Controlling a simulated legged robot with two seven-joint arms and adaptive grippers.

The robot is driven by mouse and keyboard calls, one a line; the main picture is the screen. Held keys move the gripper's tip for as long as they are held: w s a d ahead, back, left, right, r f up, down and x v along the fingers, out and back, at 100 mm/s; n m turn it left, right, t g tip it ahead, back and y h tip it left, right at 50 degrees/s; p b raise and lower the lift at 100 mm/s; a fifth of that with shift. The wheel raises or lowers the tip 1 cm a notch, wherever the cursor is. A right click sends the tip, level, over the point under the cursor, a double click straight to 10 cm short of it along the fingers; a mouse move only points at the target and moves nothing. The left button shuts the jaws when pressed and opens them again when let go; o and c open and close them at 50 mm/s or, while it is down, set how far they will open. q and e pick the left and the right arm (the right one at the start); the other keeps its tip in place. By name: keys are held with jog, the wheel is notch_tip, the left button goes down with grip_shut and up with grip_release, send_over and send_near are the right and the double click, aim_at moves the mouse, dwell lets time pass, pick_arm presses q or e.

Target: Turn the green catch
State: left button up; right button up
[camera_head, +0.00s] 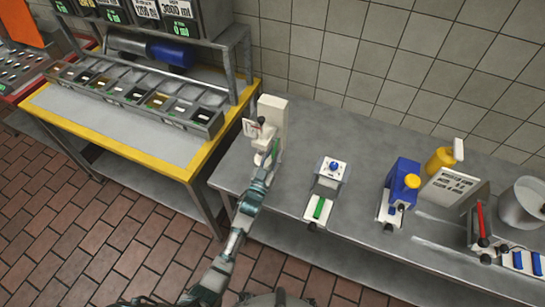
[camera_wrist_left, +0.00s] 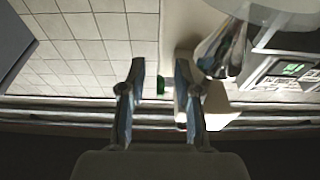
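A cream-coloured machine (camera_head: 272,120) stands at the left end of the metal counter, with a small green part (camera_head: 275,147) low on its front. My left gripper (camera_head: 269,163) is at the front of this machine, close to that green part. In the left wrist view, my left gripper (camera_wrist_left: 160,85) has its two fingers apart, with a small green piece (camera_wrist_left: 161,82) showing in the gap beyond them. I cannot tell if a finger touches it. A green bar (camera_head: 319,208) also lies on a white device (camera_head: 327,180) with a blue knob, right of my gripper. My right gripper is not in view.
The metal counter (camera_head: 350,225) also holds a blue device with a yellow knob (camera_head: 403,180), a yellow bottle (camera_head: 440,160) and a metal pot (camera_head: 520,203). A yellow-edged table (camera_head: 120,137) with several ingredient bins stands to the left.

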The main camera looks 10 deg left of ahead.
pick_arm(q)
jog(key=shift+s+f, duration=0.2)
jog(key=shift+s, duration=0.1)
jog(key=s+a, duration=0.4)
jog(key=s, duration=0.7)
jog(key=shift+s, duration=0.4)
jog(key=w+d+m+g+p, duration=0.1)
jog(key=w+m, duration=0.3)
jog(key=m, duration=0.8)
jog(key=w+d+m+p, duration=0.1)
jog(key=w+m+p, duration=0.3)
jog(key=m, duration=0.8)
jog(key=w+d+m+g+p, duration=0.1)
jog(key=w+m, duration=0.4)
jog(key=m, duration=0.7)
jog(key=shift+d+r+g+y+p, duration=0.1)
jog(key=shift+d+g+y+p, duration=0.35)
jog(key=shift+p, duration=0.7)
jog(key=shift+s+d, duration=0.1)
